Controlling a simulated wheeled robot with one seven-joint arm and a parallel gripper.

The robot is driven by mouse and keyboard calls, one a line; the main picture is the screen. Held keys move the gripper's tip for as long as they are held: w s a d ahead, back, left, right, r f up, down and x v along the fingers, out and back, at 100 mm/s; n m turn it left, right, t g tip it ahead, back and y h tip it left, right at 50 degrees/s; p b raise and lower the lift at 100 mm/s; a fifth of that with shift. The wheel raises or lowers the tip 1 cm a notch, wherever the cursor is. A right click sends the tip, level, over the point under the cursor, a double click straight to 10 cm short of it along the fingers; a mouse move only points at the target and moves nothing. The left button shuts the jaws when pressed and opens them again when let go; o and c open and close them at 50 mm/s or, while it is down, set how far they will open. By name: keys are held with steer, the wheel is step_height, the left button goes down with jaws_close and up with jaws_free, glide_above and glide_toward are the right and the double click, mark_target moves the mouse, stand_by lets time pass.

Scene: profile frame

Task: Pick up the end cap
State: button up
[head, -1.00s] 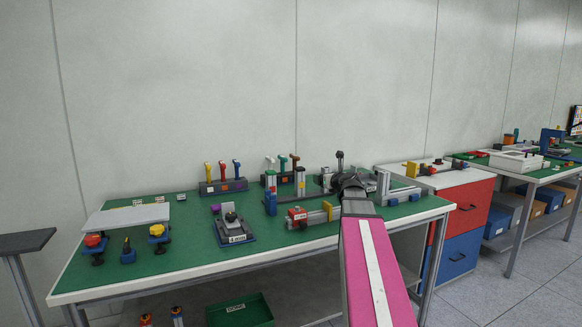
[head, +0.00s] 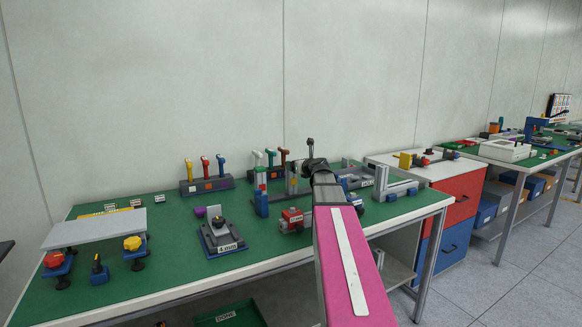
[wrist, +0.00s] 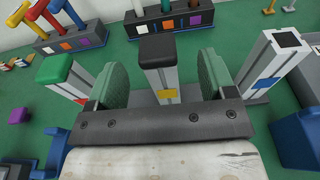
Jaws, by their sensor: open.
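In the wrist view, a black end cap (wrist: 158,48) sits on top of an upright aluminium profile with a yellow label (wrist: 167,95). My gripper (wrist: 164,68) is open, with one green-padded finger to the left and one to the right of this profile in the picture. I see gaps on both sides; whether the fingers are level with the cap I cannot tell. A green cap (wrist: 55,68) tops a second profile to the left. A third profile (wrist: 272,60), with a blue label, stands uncapped to the right. In the head view my arm hides the gripper's fingertips.
Racks of coloured handles (head: 206,184) stand behind on the green bench (head: 160,275). A 4 mm fixture (head: 220,237) and a red block (head: 292,219) stand left of my arm. A blue block (wrist: 300,138) is close on the right in the wrist view.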

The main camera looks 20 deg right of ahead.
steer(key=shift+a+f+x, duration=0.1)
steer(key=shift+x, duration=1.25)
steer(key=shift+a+f+x, duration=0.1)
steer(key=shift+f+x, duration=0.05)
steer(key=shift+x, duration=1.2)
steer(key=shift+s, duration=0.15)
steer(key=c, duration=1.1)
steer(key=shift+o, duration=0.2)
steer(key=shift+r, duration=0.45)
step_height(320, 180, up, 4)
steer(key=shift+f, duration=0.25)
steer(key=s+a+r, duration=0.6)
steer(key=s+a, duration=0.1)
steer(key=a, duration=0.1)
steer(key=w+d, duration=0.4)
steer(key=d, duration=0.1)
steer(key=w+d, duration=0.3)
steer(key=shift+f, duration=0.3)
